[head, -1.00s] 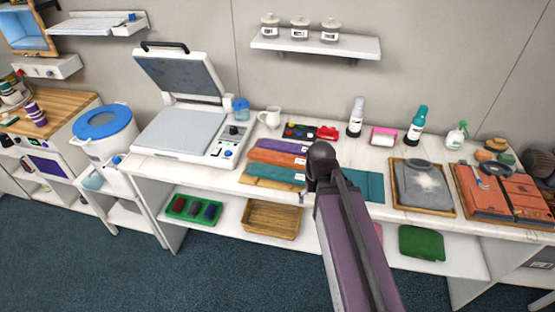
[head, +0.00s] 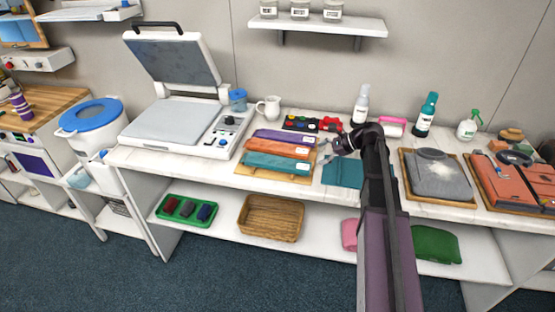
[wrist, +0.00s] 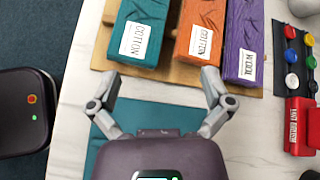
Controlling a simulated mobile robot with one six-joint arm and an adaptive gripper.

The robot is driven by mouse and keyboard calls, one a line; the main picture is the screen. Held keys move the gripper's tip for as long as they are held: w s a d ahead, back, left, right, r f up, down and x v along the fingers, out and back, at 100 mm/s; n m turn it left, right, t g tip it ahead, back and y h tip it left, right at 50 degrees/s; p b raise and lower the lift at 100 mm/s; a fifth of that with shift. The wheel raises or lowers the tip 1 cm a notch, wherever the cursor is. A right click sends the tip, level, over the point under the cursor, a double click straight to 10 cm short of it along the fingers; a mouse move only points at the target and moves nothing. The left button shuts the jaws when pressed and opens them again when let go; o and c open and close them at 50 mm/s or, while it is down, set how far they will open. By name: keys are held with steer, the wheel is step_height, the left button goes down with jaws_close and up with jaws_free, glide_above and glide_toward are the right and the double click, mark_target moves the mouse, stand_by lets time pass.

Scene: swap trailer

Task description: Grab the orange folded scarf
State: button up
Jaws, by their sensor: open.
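The orange folded scarf (head: 278,149) lies on a wooden board between a purple scarf (head: 286,137) and a teal scarf (head: 277,163). In the wrist view the orange scarf (wrist: 204,22) has a white COTTON label and sits between the teal scarf (wrist: 146,30) and the purple scarf (wrist: 245,38). My gripper (head: 327,153) is to the right of the scarves. In the wrist view my gripper (wrist: 160,80) is open and empty, its fingertips just short of the labelled ends. The near fingertip gap faces the teal and orange scarves.
A teal cloth (head: 343,173) lies under my gripper. The heat press (head: 185,120) stands left. A grey shirt (head: 438,175) on a board lies right. A wicker basket (head: 271,218) is on the lower shelf.

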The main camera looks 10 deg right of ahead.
steer(key=w+d+m+y+b, duration=0.1)
steer(key=w+d, duration=0.1)
steer(key=w+d+m+t+b, duration=0.1)
steer(key=m, duration=0.1)
steer(key=shift+w+d+f+t+y, duration=0.1)
steer(key=shift+w+d+t+y, duration=0.2)
steer(key=shift+w+d+y, duration=0.1)
steer(key=shift+w+d+r+m, duration=0.15)
steer(key=shift+d+r+m, duration=0.1)
steer(key=shift+m, duration=0.25)
steer(key=b, duration=0.3)
glide_toward(292, 149)
steer(key=shift+w+a+f, duration=0.25)
steer(key=shift+a+f, duration=0.25)
steer(key=shift+f, duration=0.05)
steer(key=shift+w+a+f, duration=0.3)
steer(key=shift+a+f, duration=0.15)
steer(key=shift+f, duration=0.1)
steer(key=shift+w+a+f, duration=0.1)
steer(key=shift+w+a, duration=0.1)
steer(key=shift+a, duration=0.3)
steer(key=shift+a+r+b+x, duration=0.15)
steer(key=shift+b+x, duration=0.3)
steer(key=shift+x, duration=0.85)
steer(key=shift+a+r+b+x, duration=0.1)
steer(key=shift+r+b+x, duration=0.25)
steer(key=shift+x, duration=0.95)
steer(key=shift+f, duration=0.15)
